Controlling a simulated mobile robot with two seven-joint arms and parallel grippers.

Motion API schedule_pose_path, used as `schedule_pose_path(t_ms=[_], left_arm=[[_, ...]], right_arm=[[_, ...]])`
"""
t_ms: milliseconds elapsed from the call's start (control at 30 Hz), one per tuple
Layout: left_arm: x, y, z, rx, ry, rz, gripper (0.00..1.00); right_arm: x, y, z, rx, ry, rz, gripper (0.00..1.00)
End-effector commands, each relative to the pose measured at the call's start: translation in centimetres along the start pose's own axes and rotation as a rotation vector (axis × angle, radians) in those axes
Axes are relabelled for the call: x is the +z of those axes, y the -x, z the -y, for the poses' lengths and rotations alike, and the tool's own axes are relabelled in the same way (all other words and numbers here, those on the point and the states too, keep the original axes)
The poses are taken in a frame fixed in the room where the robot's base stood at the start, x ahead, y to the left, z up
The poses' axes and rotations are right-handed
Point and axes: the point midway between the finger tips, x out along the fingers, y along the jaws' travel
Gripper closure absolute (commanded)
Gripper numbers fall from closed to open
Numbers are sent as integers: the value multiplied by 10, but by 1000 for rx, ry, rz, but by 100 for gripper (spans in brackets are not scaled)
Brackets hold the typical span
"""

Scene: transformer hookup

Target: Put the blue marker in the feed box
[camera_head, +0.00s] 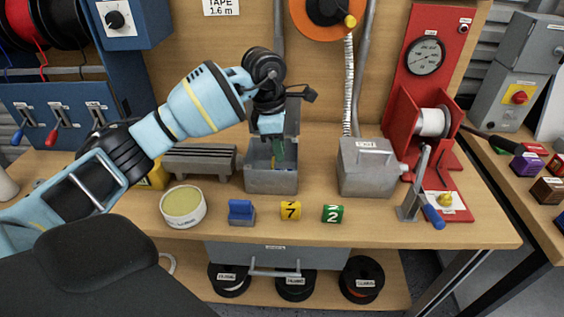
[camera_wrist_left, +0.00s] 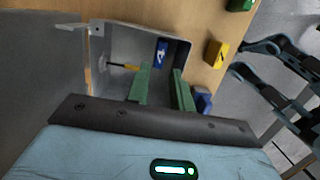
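The feed box appears to be the open grey metal box (camera_head: 270,181) at mid-bench; it also shows in the left wrist view (camera_wrist_left: 182,42). The blue marker (camera_wrist_left: 162,53) lies inside it, a small blue piece with a white label. My left gripper (camera_head: 278,150) reaches down into the box. Its green fingers (camera_wrist_left: 161,76) are apart, and the marker shows just past their tips, not clasped. In the head view the marker is mostly hidden by the box and fingers.
A yellow marker (camera_head: 290,211), a green marker (camera_head: 332,214) and a blue block (camera_head: 241,212) stand in front of the box. A round tin (camera_head: 183,206) is left; a grey lidded box (camera_head: 366,169) is right. A thin yellow-and-dark rod (camera_wrist_left: 124,66) shows in the box.

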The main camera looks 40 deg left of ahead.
Motion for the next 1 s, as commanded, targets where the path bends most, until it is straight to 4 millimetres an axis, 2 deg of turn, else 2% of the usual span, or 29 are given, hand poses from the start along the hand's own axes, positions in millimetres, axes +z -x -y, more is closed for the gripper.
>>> schedule_pose_path(t_ms=[100,333,1000], left_arm=[[0,22,0,2,0,1,77],[0,43,0,0,0,0,77],[0,45,0,-1,0,0,77]], right_arm=[[0,0,0,0,0,-1,100],[0,0,0,0,0,-1,100],[1,0,0,0,-1,2,100]])
